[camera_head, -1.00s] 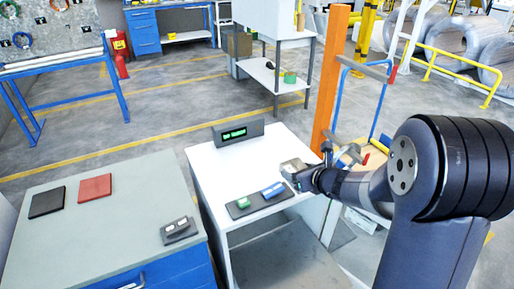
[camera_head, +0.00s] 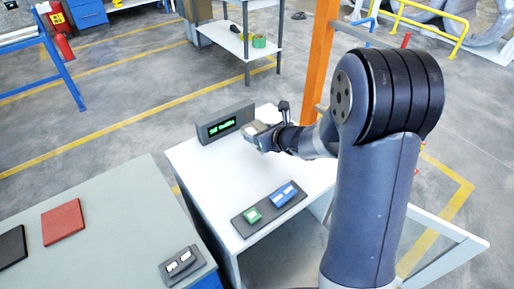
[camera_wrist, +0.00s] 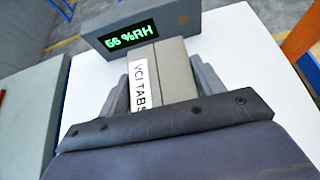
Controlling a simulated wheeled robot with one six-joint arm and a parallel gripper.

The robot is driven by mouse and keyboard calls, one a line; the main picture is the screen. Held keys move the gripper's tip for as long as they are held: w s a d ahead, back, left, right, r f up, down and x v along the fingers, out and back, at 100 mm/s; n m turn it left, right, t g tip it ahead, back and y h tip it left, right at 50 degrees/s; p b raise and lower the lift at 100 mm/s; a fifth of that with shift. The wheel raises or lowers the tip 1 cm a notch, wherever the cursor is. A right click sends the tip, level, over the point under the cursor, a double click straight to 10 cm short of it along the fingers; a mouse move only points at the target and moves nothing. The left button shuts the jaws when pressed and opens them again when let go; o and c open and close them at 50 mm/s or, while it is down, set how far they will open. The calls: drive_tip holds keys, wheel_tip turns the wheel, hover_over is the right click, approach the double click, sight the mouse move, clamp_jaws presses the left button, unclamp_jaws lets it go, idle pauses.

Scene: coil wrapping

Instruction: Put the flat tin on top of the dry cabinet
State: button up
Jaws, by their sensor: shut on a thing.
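The flat tin (camera_wrist: 163,78) is a grey-beige box with a white label reading "VCI TABS". My gripper (camera_wrist: 158,88) is shut on it, with a finger on each side. In the head view the tin (camera_head: 254,130) is at the tip of my gripper (camera_head: 266,137), over the white top of the dry cabinet (camera_head: 215,165), close to the display box. I cannot tell whether the tin touches the top. The cabinet front is open below the top.
A dark display box (camera_head: 225,122) with green digits stands at the back of the top. A dark panel (camera_head: 270,208) with green and blue parts lies near the front. An orange post (camera_head: 318,60) rises behind. A grey-green bench (camera_head: 110,225) stands at left.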

drive_tip(key=shift+f+b, duration=0.4)
drive_tip(key=shift+f, duration=2.7)
drive_tip(key=shift+f, duration=0.2)
drive_tip(key=o, duration=1.1)
drive_tip(key=shift+r, duration=0.15)
drive_tip(key=shift+r, duration=0.15)
drive_tip(key=v, duration=1.2)
